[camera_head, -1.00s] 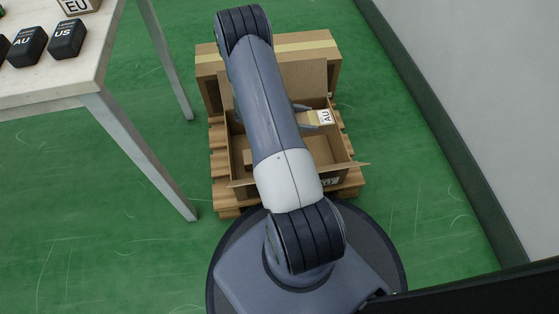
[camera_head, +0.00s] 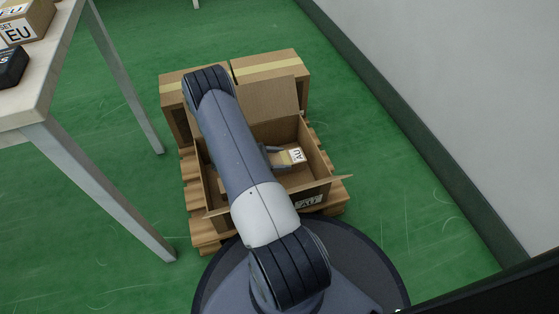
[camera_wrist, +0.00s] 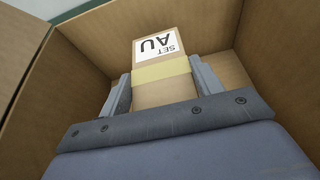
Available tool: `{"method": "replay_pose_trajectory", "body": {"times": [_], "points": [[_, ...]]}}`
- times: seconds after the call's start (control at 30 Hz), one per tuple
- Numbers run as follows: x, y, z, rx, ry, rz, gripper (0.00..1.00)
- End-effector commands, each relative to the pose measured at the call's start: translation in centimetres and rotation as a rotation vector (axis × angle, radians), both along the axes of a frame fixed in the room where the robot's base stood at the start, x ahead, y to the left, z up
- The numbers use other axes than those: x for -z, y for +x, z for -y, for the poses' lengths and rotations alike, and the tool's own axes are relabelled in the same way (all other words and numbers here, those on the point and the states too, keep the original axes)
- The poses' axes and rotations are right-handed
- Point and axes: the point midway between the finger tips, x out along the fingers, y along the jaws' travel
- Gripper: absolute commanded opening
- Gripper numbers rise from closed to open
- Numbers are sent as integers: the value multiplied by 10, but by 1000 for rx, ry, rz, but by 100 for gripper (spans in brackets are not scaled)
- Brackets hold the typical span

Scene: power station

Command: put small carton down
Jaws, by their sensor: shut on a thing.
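The small carton (camera_head: 291,157) is brown with a yellow tape band and a white label reading "AU". In the wrist view the carton (camera_wrist: 162,92) sits between the two fingers of my gripper (camera_wrist: 160,88), its label facing up and reading "SET AU". My gripper (camera_head: 283,157) is shut on it, inside the open cardboard box (camera_head: 318,188). The box's walls (camera_wrist: 98,40) rise around the carton in the wrist view. Whether the carton's underside touches the box floor is hidden.
The open box stands on a wooden pallet (camera_head: 206,232), with closed taped cartons (camera_head: 270,66) behind it. A table (camera_head: 40,110) at the left bears an EU carton (camera_head: 22,27) and a black item (camera_head: 10,66). A grey wall (camera_head: 430,90) is at the right; green floor is clear between.

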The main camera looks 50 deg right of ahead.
Motion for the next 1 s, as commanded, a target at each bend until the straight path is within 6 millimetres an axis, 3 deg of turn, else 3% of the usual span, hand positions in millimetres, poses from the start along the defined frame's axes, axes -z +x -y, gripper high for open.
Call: {"method": "replay_pose_trajectory", "body": {"times": [0.67,0.7,0.93,1.0], "points": [[9,1,0,-1,-2,1,29],[10,0,0,-1,-1,1,65],[10,0,0,-1,-1,1,83],[10,0,0,-1,-1,1,83]]}}
